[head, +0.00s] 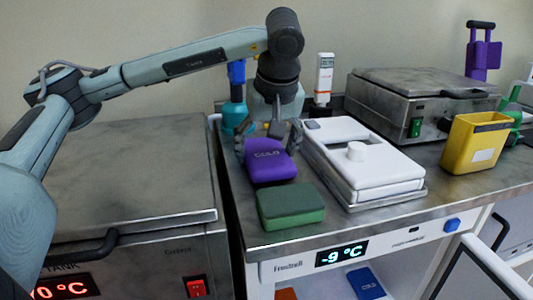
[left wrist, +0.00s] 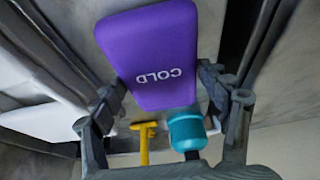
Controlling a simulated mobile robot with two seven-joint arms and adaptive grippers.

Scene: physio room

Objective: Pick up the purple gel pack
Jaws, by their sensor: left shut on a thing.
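The purple gel pack (head: 270,166), marked COLD, is at the left part of the metal counter, behind the green sponge-like block. My left gripper (head: 267,143) comes down on it from above, with a finger at each side, shut on it. In the left wrist view the gel pack (left wrist: 152,58) sits between the fingertips (left wrist: 165,88) of my left gripper. Whether its underside touches the counter I cannot tell. My right gripper is not in view.
A green block (head: 291,207) lies just in front of the pack. A white lidded tray (head: 365,165) stands close on the right, a teal bottle (head: 235,116) behind. Farther right are a metal heater box (head: 420,98) and a yellow bin (head: 475,142). A metal tank (head: 130,180) stands left.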

